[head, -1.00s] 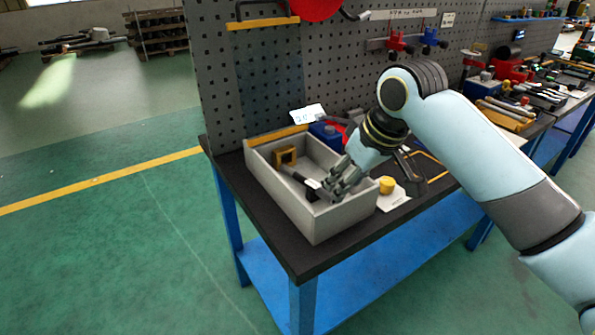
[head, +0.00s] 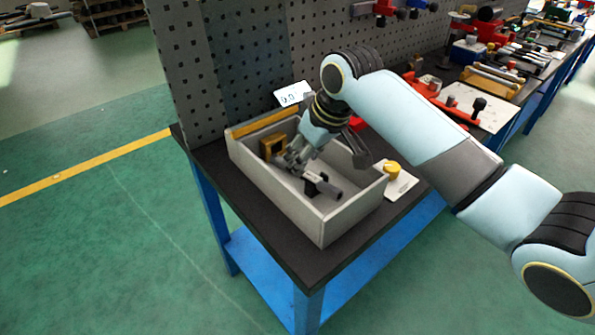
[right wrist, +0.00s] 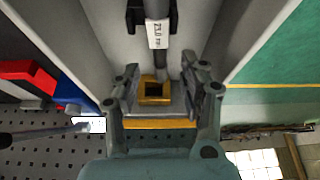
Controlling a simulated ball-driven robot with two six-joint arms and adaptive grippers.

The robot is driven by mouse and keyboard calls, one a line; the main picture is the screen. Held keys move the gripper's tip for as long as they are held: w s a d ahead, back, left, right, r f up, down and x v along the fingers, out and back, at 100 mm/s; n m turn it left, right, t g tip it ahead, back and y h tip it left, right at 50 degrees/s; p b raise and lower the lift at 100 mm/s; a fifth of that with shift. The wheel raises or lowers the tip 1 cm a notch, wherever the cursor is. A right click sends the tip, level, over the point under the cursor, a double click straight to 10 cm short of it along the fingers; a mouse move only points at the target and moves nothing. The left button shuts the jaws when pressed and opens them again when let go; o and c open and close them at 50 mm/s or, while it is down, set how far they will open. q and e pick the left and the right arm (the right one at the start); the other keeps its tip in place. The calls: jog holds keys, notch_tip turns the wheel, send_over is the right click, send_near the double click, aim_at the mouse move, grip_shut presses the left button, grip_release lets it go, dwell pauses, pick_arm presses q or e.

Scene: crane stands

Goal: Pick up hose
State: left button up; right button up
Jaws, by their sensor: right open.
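The hose (head: 327,187) appears to be the dark grey tube with a black bracket piece, lying in the grey open box (head: 290,203). In the right wrist view the hose (right wrist: 160,12) comes in from the top, with black pieces at its sides and a white printed label. My right gripper (head: 290,158) is inside the box over the far end of the tube, which it partly hides. In the right wrist view its fingers (right wrist: 163,88) are spread, with a brass-coloured square block (right wrist: 158,91) showing between and beyond them. Contact cannot be told. My left gripper is not in view.
The box stands on a dark bench top (head: 297,262) against a perforated panel (head: 245,60). Its walls surround my gripper closely. A yellow knob (head: 392,168) on a white card stands right of the box. Red tools (head: 430,95) lie farther right.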

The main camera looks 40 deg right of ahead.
aim_at(303, 175)
jog(key=x, duration=0.5)
jog(key=shift+w+f, duration=0.1)
jog(key=shift+f, duration=0.1)
jog(key=shift+c, duration=1.5)
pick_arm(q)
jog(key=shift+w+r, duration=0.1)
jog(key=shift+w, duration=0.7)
pick_arm(e)
grip_shut()
